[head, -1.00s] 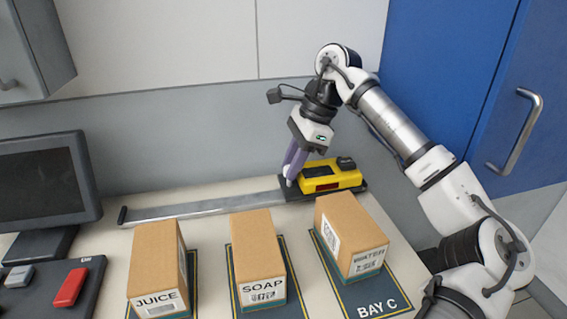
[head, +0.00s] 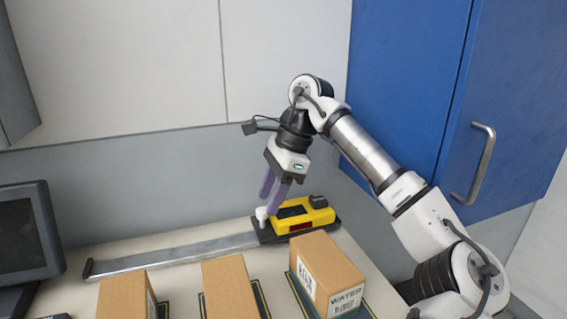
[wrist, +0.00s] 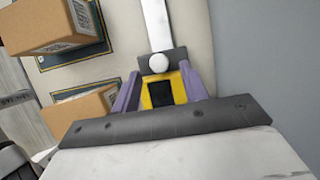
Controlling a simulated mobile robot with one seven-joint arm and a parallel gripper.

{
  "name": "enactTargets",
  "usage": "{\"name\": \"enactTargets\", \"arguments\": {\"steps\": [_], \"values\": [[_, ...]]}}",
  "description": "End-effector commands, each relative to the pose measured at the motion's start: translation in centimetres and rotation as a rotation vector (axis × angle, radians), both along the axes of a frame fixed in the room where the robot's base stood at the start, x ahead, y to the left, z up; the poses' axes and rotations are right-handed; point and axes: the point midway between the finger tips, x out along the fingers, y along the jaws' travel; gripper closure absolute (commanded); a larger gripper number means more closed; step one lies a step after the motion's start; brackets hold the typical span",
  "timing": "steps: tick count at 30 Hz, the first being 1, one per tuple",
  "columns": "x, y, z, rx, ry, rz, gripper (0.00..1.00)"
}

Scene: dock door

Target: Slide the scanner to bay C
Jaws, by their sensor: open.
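The yellow scanner (head: 304,213) sits on a dark carriage at the right end of the metal rail (head: 175,255), behind the WATER box (head: 326,272). A white knob (head: 262,214) stands at the carriage's left end. My gripper (head: 270,203) is open, its purple fingers pointing down close to the knob.
Two more cartons stand left of the WATER box: a middle carton (head: 230,288) and a left one (head: 128,296). A monitor (head: 28,238) is at the left. A blue cabinet (head: 410,110) with a metal handle is at the right. The rail left of the carriage is clear.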

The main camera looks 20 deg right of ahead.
Motion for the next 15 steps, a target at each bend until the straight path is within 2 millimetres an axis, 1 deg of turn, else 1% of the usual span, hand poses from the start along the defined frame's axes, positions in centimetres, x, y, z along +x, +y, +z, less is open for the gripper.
{"name": "enactTargets", "arguments": {"steps": [1,9,15], "values": [[0.0,-0.4,1.0,0.0,-0.003,-0.002,0.56],[0.0,-2.8,7.1,-0.003,0.0,-0.004,0.56],[0.0,-4.0,9.8,-0.003,0.001,-0.004,0.56]]}}
